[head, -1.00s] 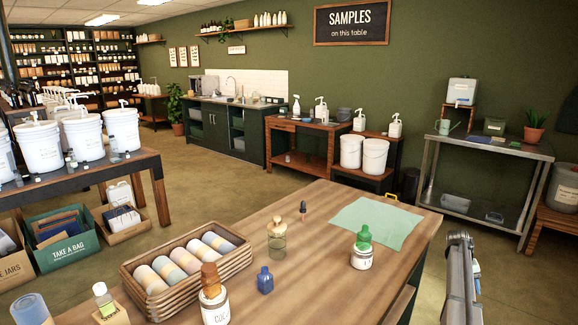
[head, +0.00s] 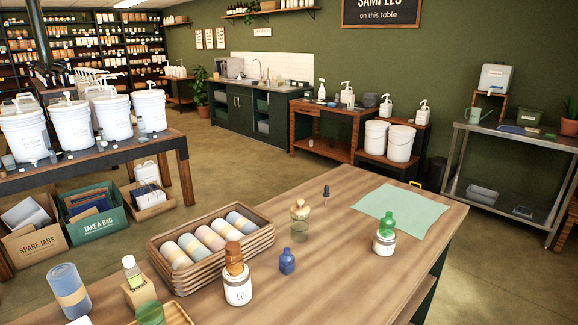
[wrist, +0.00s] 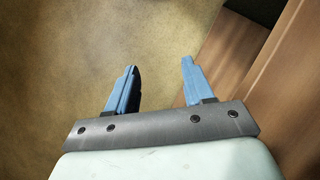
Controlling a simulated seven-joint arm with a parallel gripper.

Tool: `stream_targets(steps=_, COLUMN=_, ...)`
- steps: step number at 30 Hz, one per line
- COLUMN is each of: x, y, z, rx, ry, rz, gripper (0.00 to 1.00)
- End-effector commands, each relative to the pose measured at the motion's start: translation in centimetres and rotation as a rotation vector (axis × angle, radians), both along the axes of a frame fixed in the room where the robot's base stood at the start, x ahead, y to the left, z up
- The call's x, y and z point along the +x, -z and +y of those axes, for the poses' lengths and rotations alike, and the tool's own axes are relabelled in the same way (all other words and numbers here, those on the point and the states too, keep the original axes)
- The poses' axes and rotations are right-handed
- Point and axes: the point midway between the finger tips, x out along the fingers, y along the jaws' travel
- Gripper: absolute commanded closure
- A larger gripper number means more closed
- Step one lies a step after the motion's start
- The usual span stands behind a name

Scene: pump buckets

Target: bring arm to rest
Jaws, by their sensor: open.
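My gripper (wrist: 157,80) shows in the wrist view with its two blue fingers spread apart and nothing between them. It points down over the tan floor (wrist: 60,60), beside a wooden piece of furniture (wrist: 285,85) at the right. My gripper is not in the head view now. In the head view the wooden table (head: 340,265) holds a jar with a green top (head: 384,240), a blue bottle (head: 287,262), a jar with a brown top (head: 237,280) and a dropper (head: 326,193).
A wicker basket (head: 165,268) of rolled, banded items lies on the table, with a green cloth (head: 400,213) at its far right corner. White pump buckets (head: 72,125) stand on a table at the left. Open floor (head: 490,260) lies to the right.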

Motion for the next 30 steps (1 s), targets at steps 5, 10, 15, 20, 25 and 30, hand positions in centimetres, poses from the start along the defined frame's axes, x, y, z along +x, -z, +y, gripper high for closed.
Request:
stream_targets(steps=5, x=-6.9, y=2.0, z=5.1, rx=0.017, ry=-0.054, rz=0.034, gripper=0.48)
stream_targets(steps=10, x=-13.1, y=3.3, z=8.8, rx=0.029, ry=-0.104, rz=0.064, gripper=0.48)
stream_targets(steps=15, x=-19.3, y=3.8, z=11.6, rx=0.039, ry=-0.148, rz=0.095, gripper=0.48)
stream_targets(steps=20, x=-23.6, y=3.8, z=13.1, rx=0.043, ry=-0.179, rz=0.115, gripper=0.48)
stream_targets(steps=25, x=-25.6, y=3.7, z=13.6, rx=0.044, ry=-0.194, rz=0.126, gripper=0.48)
stream_targets(steps=30, x=-25.6, y=3.7, z=13.6, rx=0.044, ry=-0.194, rz=0.126, gripper=0.48)
